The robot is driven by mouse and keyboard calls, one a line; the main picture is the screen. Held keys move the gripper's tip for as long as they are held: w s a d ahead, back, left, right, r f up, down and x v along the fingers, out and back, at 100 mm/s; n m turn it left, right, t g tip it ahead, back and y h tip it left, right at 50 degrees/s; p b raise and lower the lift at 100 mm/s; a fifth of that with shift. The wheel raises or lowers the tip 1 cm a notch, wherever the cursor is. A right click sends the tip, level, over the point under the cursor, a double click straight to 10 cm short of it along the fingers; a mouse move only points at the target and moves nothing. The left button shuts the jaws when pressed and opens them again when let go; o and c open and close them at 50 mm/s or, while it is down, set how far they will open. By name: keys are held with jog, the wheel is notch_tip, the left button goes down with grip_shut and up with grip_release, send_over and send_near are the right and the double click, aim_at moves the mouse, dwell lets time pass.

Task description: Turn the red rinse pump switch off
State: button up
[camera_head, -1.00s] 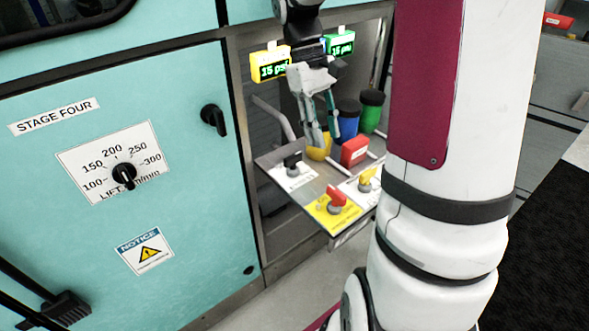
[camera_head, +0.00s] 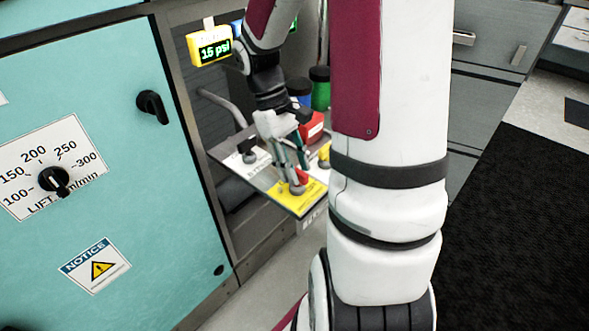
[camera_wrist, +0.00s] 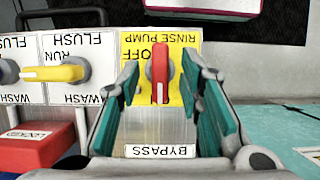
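The red rinse pump switch (camera_head: 301,177) sits on a yellow plate (camera_head: 283,196) at the front corner of the small panel. In the wrist view, which is upside down, the red handle (camera_wrist: 160,72) lies along the picture's vertical, with "OFF" to its upper left and "RINSE PUMP" above. My gripper (camera_head: 292,165) is over the switch from above. In the wrist view its green-padded fingers (camera_wrist: 162,85) are open, one on each side of the handle, with gaps visible. Contact with the handle is not visible. The far side of the switch is partly hidden in the head view.
A yellow flush/wash switch (camera_wrist: 55,73) is beside the rinse pump plate. A black switch (camera_head: 248,150) sits farther left on the panel. A teal cabinet (camera_head: 120,130) flanks the left.

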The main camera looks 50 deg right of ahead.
jog(key=shift+f, duration=0.2)
grip_shut()
